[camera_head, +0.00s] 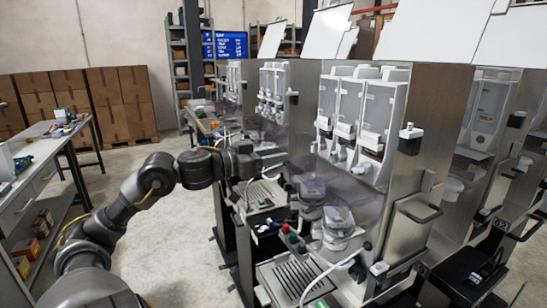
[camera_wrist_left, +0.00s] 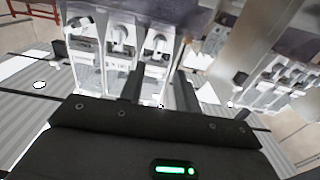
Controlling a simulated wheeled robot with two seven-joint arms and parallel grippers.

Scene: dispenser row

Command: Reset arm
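My left arm comes in from the left in the camera_head view and stretches out toward the dispenser row. My left gripper (camera_head: 280,165) is at its end, beside the nearest dispenser stations. In the left wrist view the two dark fingers of the gripper (camera_wrist_left: 158,88) stand apart, with nothing seen held between them. White dispenser units (camera_wrist_left: 118,45) show beyond the fingers. The nearest dispenser (camera_head: 355,115) has clear upright bins on a metal stand to the right of the gripper. My right gripper is not seen.
A drip tray with a dark grille (camera_head: 297,281) sits low in front of the nearest dispenser. A workbench (camera_head: 30,150) stands at the left, with stacked boxes (camera_head: 122,105) behind. Open floor (camera_head: 190,235) lies between.

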